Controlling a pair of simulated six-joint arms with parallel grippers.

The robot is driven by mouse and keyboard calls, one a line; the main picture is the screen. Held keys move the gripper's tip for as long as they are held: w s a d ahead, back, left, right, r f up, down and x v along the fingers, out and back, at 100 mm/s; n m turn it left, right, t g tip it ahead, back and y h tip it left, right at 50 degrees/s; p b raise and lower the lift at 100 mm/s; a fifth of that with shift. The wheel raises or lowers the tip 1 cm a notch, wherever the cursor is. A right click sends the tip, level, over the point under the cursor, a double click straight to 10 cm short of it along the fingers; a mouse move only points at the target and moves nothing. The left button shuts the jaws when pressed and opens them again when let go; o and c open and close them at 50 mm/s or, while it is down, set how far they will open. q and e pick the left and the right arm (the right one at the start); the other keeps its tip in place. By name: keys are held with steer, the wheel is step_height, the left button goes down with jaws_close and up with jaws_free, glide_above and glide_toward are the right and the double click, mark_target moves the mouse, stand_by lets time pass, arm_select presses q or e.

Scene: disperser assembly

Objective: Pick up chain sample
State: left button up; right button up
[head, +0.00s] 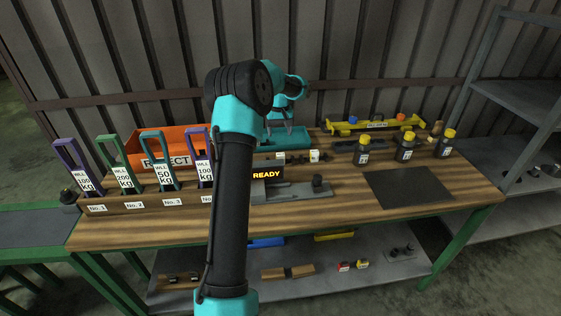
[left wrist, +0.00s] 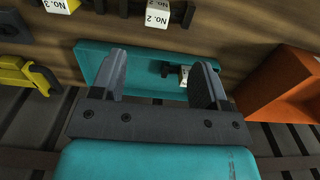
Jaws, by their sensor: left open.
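My left gripper (head: 278,125) hangs over the teal tray (head: 300,138) at the back of the bench, partly hidden by my own arm. In the left wrist view the gripper (left wrist: 161,76) is open, its two fingers spread apart above the teal tray (left wrist: 96,62). A short dark chain sample with a white tag (left wrist: 184,75) lies in the tray, seen between the fingers and close to the right one. The gripper is not closed on it. Other dark pieces with white tags, one marked No. 2 (left wrist: 157,13) and one No. 3 (left wrist: 61,5), lie outside the tray.
An orange REJECT bin (head: 165,160) stands left of the tray. A READY display (head: 267,174) is in front. A yellow fixture (head: 375,124) and several yellow-capped bottles (head: 405,147) stand to the right. A dark mat (head: 408,187) lies bare at the right.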

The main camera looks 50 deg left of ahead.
mark_target(281, 154)
arm_select(q)
step_height(281, 154, down, 7)
stand_by(0.3)
steer(key=shift+w+f, duration=0.15)
steer(key=shift+f, duration=1.2)
steer(key=shift+w+f, duration=0.1)
steer(key=shift+f, duration=1.2)
steer(key=c, duration=1.2)
steer(key=shift+r, duration=0.1)
